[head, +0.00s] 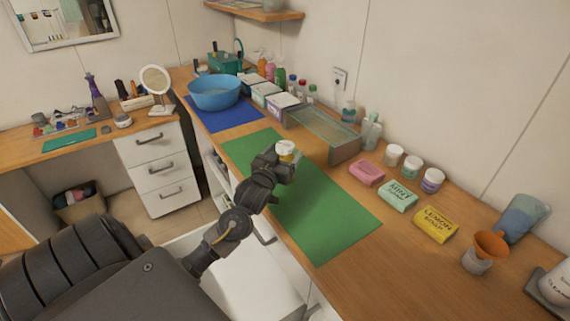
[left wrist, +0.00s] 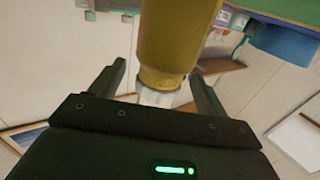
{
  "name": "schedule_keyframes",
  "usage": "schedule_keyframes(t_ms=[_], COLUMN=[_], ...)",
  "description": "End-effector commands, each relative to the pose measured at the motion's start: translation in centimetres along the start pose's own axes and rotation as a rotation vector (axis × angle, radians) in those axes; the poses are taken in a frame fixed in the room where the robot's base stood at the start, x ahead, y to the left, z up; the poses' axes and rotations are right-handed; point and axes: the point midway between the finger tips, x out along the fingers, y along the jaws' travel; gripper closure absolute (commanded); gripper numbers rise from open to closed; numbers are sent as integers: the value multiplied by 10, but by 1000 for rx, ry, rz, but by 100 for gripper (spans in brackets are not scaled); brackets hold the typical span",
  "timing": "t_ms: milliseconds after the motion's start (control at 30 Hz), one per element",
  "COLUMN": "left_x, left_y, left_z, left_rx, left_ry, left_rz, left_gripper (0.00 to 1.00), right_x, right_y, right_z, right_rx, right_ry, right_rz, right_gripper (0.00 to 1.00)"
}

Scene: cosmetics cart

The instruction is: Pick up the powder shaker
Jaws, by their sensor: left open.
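The powder shaker (head: 286,147) has a yellow body and a pale top. In the head view it shows at my left gripper, over the green mat (head: 325,215), and the gripper partly hides it. In the left wrist view the yellow shaker (left wrist: 178,40) is large and reaches between the two fingers. My left gripper (head: 281,157) is open around it; in the wrist view the fingers (left wrist: 157,70) stand apart on either side, with a gap visible at least on the left. Whether the shaker touches the mat is hidden. My right gripper is not in view.
Right of the mat lie pink (head: 366,173), mint (head: 397,195) and yellow soaps (head: 435,224), with several small jars behind. An orange funnel (head: 490,247) stands farther right. A glass-topped tray (head: 322,136) and a blue bowl (head: 215,93) are at the back. The mat's front half is clear.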

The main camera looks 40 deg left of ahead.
Motion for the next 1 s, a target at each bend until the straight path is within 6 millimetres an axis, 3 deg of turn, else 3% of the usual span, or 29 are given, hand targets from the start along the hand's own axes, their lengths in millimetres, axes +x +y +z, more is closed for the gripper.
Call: schedule_keyframes(t_ms=[33, 200, 467, 1000], left_x=[9, 28, 31, 31], left_y=[-1, -1, 0, 0], left_z=[-6, -3, -1, -2], left_rx=[3, 0, 0, 0], left_ry=[1, 1, 0, 1], left_rz=[0, 0, 1, 1], left_gripper=[24, 24, 24, 91], right_x=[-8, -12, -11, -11], right_y=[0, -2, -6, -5], right_z=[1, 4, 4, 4], right_rx=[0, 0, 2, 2], right_ry=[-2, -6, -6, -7], right_rz=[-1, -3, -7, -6], right_gripper=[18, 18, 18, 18])
